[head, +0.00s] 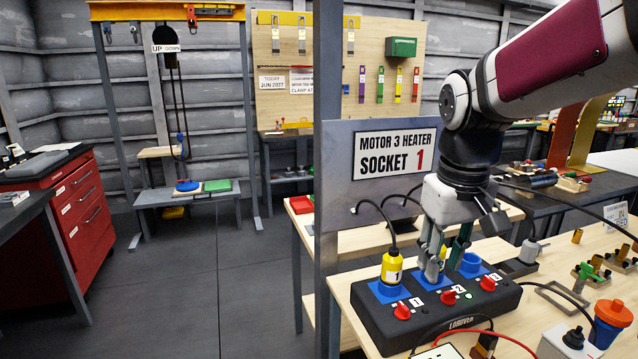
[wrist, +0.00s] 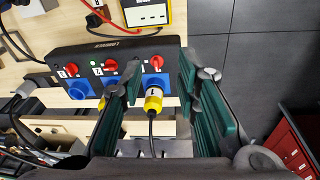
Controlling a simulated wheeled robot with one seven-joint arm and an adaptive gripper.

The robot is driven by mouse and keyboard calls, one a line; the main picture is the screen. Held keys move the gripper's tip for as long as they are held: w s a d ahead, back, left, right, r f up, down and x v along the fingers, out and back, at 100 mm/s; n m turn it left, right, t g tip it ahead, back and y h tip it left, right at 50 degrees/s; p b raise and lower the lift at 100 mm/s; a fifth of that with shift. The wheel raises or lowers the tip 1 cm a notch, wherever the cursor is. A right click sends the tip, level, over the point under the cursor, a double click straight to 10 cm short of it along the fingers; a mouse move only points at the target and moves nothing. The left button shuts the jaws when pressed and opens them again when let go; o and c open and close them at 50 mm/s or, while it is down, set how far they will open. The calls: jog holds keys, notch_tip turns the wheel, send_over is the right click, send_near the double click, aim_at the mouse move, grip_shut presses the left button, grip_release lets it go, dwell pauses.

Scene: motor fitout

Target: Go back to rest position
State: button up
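My gripper (head: 446,256) is low over the black socket box (head: 520,303), above its middle and right sockets. In the wrist view its two green-padded fingers (wrist: 160,82) are spread apart, with no object clamped between them. A yellow plug marked 1 (head: 392,266) stands in the left blue socket with its cable upward; it appears between the spread fingers in the wrist view (wrist: 153,100). A second yellow plug (head: 442,256) is partly hidden by my fingers at the middle socket. The right blue socket (head: 471,263) looks empty.
A grey post with a "Motor 3 Heater Socket 1" sign (head: 396,160) stands left of my arm. Red switches (head: 403,311) line the box. Cables, a yellow meter (wrist: 145,14) and an orange-capped blue container (head: 611,322) lie nearby. Floor at left is clear.

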jog(key=s+f+m+t, duration=0.1)
jog(key=s+m+t, duration=0.1)
jog(key=s, duration=1.7)
jog(key=shift+f+t, duration=0.3)
jog(key=shift+f, duration=0.05)
